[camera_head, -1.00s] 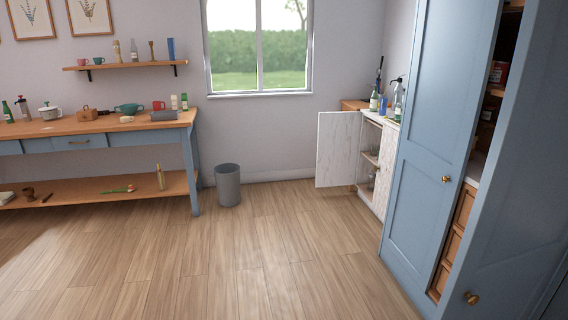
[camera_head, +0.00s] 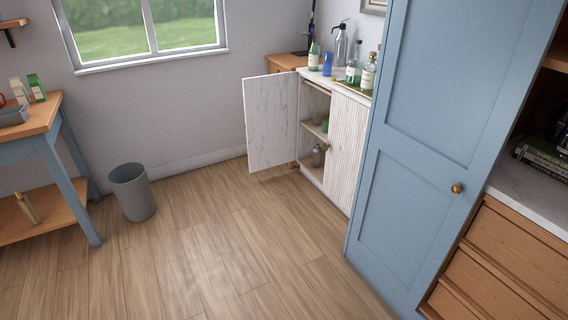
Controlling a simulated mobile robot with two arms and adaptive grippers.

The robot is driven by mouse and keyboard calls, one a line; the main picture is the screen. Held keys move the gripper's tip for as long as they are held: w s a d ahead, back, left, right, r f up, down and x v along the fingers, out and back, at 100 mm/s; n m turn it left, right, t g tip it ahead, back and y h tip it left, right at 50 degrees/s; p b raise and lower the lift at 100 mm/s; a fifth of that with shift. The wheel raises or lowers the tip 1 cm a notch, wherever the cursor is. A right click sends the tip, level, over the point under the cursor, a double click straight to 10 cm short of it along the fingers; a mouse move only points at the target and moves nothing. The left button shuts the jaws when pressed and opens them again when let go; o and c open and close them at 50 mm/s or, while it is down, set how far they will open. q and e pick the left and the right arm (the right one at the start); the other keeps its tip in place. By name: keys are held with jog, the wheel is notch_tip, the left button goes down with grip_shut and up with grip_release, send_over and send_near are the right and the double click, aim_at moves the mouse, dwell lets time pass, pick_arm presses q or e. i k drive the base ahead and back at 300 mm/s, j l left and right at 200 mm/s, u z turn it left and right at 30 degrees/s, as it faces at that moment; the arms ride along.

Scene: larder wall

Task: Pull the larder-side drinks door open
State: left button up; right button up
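The white drinks cabinet (camera_head: 313,178) stands under the wall right of the window. Its larder-side door (camera_head: 346,150) is a pale fluted panel, shut flush with the front and partly hidden behind the blue larder door. No handle can be made out on it. The cabinet's other door (camera_head: 272,122) stands wide open to the left, showing shelves with a green item and a glass or metal vessel. Neither of my grippers is in view.
The blue larder door (camera_head: 420,135) with a brass knob (camera_head: 456,189) stands open at right, beside wooden drawers (camera_head: 515,255). Bottles (camera_head: 353,68) and a siphon stand on the cabinet top. A grey bin (camera_head: 132,192) is at left. The wooden floor between is clear.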

aim_at(349, 121)
jog(key=i+z, duration=0.3)
jog(key=i, duration=0.25)
jog(key=i+j+z, duration=0.1)
jog(key=i+z, duration=0.2)
jog(key=i, duration=0.2)
